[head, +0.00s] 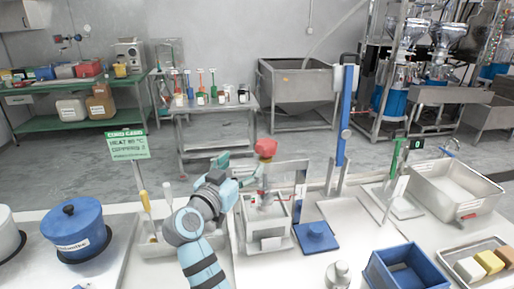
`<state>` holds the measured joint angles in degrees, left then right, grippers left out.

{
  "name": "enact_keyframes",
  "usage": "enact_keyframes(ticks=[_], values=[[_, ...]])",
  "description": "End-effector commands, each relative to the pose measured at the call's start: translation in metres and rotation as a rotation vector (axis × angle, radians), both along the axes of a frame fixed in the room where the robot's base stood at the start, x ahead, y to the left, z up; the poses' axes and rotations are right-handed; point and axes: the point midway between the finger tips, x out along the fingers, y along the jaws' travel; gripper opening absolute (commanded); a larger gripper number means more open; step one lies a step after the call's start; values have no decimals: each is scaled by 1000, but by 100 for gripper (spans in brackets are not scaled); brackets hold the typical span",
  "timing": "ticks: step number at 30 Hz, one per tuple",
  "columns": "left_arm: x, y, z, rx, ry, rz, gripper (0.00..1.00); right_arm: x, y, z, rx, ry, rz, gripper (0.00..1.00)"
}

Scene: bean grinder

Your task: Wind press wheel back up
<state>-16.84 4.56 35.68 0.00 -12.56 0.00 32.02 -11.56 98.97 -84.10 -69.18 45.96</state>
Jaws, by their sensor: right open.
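A small metal press frame (240,222) stands on the front counter near the middle. A red knob or wheel (266,147) shows at its top; its exact shape is too small to tell. My right gripper (241,165) is open, just left of the red part and close to it. I cannot tell whether a finger touches it. Nothing shows between the fingers. My right forearm and wrist cover the area left of the press. My left gripper is not in view.
A blue lidded pot (76,228) and a green sign (128,145) are at left. A blue bin (405,270) and steel basin (455,190) are at right.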

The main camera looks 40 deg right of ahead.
Motion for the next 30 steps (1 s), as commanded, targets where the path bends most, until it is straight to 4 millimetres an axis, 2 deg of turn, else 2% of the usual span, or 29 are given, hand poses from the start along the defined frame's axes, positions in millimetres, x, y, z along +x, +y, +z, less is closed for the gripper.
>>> enact_keyframes(ticks=[9, 15, 21, 29, 30], values=[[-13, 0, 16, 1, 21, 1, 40, 28, -64, 5, -4, 5, -3, 73], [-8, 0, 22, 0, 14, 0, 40, 47, -103, 3, -1, 5, -3, 73], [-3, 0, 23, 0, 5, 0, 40, 56, -121, 1, 1, 5, 0, 73], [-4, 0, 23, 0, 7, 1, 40, 57, -123, 1, 2, 4, 0, 73], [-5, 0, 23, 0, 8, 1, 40, 57, -123, 0, 2, 4, 0, 68]])
